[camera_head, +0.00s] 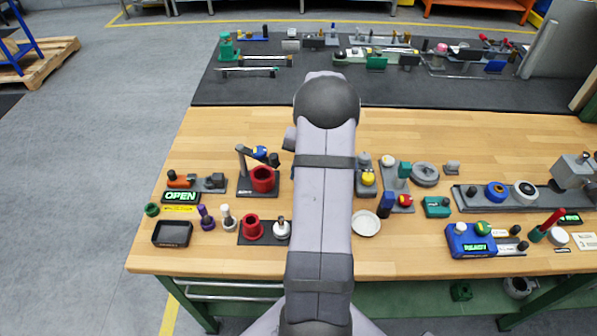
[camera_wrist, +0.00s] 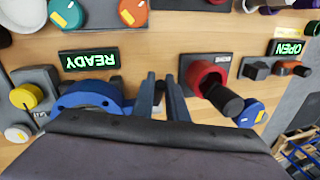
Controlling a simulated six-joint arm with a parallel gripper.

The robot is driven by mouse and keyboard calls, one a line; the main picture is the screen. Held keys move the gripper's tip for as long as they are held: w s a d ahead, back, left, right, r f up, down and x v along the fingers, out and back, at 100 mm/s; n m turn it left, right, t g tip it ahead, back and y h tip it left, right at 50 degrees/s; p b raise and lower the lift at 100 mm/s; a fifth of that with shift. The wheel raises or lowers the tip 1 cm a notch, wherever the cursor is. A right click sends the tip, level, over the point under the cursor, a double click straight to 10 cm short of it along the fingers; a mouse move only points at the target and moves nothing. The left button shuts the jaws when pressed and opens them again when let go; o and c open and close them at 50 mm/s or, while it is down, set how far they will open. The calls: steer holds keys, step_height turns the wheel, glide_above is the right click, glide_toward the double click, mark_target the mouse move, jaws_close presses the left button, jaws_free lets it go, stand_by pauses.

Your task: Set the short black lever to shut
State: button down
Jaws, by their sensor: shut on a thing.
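My gripper (camera_wrist: 163,80) shows in the wrist view as two narrow blue-grey fingers close together, pointing down at the bench. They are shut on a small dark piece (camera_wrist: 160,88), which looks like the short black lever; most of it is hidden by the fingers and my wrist. A blue valve body (camera_wrist: 88,97) with a rounded, arched shape lies just left of the fingers. A lit READY display (camera_wrist: 91,61) sits beyond it. In the head view my own arm hides my gripper and the lever, so the lever's angle cannot be told.
A red cup (camera_wrist: 205,76) with a thick black cylinder (camera_wrist: 222,99) over it stands close right of the fingers. An OPEN display (camera_wrist: 288,47) and an orange-handled fixture (camera_wrist: 290,68) lie farther right. A yellow knob (camera_wrist: 26,96) is at left. Bare bench lies between fixtures.

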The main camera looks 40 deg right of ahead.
steer(key=shift+f+b, duration=0.15)
steer(key=shift+b, duration=0.15)
steer(key=b, duration=0.2)
steer(key=f+t+h+b, duration=0.1)
steer(key=b, duration=0.1)
steer(key=f+b, duration=0.1)
steer(key=b, duration=0.1)
steer(key=shift+s+a+t+h+b, duration=0.25)
steer(key=shift+s+t+h+b, duration=0.05)
steer(key=shift+b, duration=0.05)
steer(key=t+b, duration=0.1)
steer(key=b, duration=0.3)
steer(key=f+h+b, duration=0.1)
steer(key=b, duration=0.3)
steer(key=shift+s+a+f+n+t+h, duration=0.15)
steer(key=shift+f+n+t+h, duration=0.15)
steer(key=shift+t, duration=0.1)
steer(key=b, duration=0.6)
steer(key=shift+f+t+h, duration=0.4)
steer(key=shift+t+h+b, duration=0.3)
steer(key=shift+b, duration=0.7)
steer(key=shift+a+b, duration=0.1)
steer(key=shift+b, duration=0.8)
steer(key=shift+s, duration=0.1)
steer(key=c, duration=1.7)
jaws_free()
steer(key=shift+c, duration=0.2)
